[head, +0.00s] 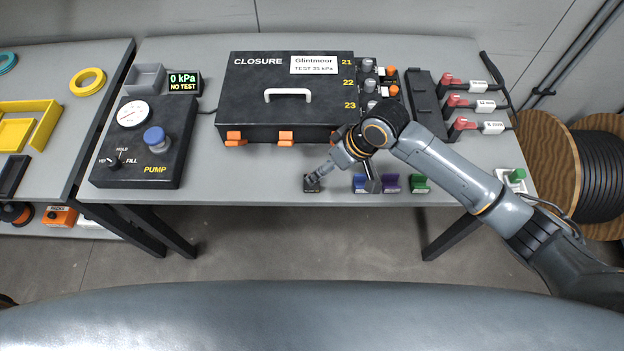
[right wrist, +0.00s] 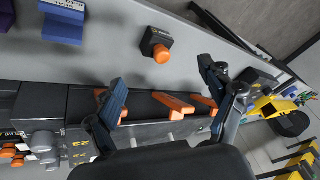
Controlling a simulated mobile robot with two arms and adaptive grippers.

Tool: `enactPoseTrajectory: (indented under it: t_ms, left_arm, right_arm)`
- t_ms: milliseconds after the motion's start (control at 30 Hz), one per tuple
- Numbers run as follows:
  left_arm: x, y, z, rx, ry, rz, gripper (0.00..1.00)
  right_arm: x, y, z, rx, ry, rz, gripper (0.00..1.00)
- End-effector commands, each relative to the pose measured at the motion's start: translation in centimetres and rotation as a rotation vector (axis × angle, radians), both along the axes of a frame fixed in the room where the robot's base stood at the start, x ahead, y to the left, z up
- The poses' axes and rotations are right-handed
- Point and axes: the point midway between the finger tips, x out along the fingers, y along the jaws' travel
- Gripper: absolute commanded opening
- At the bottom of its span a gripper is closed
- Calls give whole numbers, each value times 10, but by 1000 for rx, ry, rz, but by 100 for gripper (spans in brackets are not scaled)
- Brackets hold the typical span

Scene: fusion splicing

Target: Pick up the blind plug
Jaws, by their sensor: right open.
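A small black block with an orange plug (right wrist: 161,52), which looks like the blind plug, stands on the bench near its front edge in the right wrist view. In the head view the black block (head: 312,188) is partly hidden by a finger of my right gripper (head: 345,178). My right gripper also shows in the right wrist view (right wrist: 163,82). It is open, with nothing between its fingers. The orange plug lies beyond the gap between the fingertips, apart from them. My left gripper is not in view.
Blue (head: 361,184), purple (head: 390,185) and green (head: 419,185) blocks stand in a row to the right on the bench. The black closure box (head: 260,100) with orange latches is behind. The pump (head: 138,150) is at left. Bare bench lies between pump and black block.

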Motion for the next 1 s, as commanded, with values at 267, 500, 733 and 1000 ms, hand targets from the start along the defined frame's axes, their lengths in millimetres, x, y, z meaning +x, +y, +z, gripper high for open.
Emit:
enactPoseTrajectory:
  t_ms: [267,500,733,1000]
  left_arm:
    - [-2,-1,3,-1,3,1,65]
    - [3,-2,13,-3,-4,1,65]
    - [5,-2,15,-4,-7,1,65]
    - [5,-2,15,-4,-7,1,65]
  right_arm:
    - [4,13,-27,1,0,0,82]
    - [9,22,-50,-1,1,-1,82]
    - [13,31,-73,1,-1,0,82]
    - [14,31,-75,1,-2,-1,82]
